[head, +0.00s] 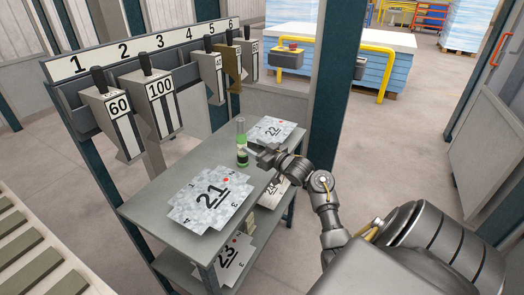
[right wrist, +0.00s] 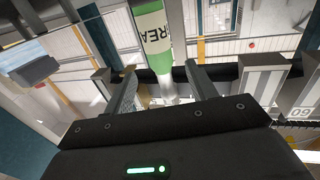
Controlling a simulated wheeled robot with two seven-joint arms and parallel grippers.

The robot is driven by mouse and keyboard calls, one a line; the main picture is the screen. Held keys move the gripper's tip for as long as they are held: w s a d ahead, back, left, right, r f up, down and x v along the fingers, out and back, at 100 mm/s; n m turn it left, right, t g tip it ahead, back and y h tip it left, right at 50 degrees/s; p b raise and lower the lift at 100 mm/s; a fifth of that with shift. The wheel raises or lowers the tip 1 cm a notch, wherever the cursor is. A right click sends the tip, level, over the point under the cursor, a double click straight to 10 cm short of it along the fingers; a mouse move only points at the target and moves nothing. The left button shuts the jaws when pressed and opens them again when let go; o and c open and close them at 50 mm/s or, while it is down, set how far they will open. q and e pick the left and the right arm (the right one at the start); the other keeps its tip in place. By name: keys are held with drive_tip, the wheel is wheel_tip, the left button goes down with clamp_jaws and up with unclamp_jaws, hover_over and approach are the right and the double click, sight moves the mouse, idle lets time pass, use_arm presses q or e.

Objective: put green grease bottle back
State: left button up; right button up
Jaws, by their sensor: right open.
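The green grease bottle (head: 241,152) has a clear upper part and stands upright on the grey cart's top shelf (head: 158,203), between the sheet stacks. My right gripper (head: 262,155) is just to the right of it, at low height over the shelf. In the right wrist view, the bottle (right wrist: 153,38), with its green and white label, appears upside down between the two spread fingers of my right gripper (right wrist: 163,88). The gripper is open; whether a finger touches the bottle I cannot tell. My left gripper is out of view.
A stack of sheets marked 21 (head: 210,197) lies in front of the bottle, and one marked 22 (head: 272,131) behind it. A numbered rack (head: 150,50) with hanging tools marked 60 (head: 118,115) and 100 (head: 160,95) stands behind the cart. A dark post (head: 338,80) rises beyond.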

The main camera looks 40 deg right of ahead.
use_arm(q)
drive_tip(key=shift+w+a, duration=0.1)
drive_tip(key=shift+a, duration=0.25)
use_arm(e)
drive_tip(key=s, duration=0.3)
drive_tip(key=shift+s, duration=0.1)
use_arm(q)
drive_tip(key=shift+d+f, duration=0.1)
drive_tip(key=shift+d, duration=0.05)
use_arm(e)
drive_tip(key=shift+d, duration=0.1)
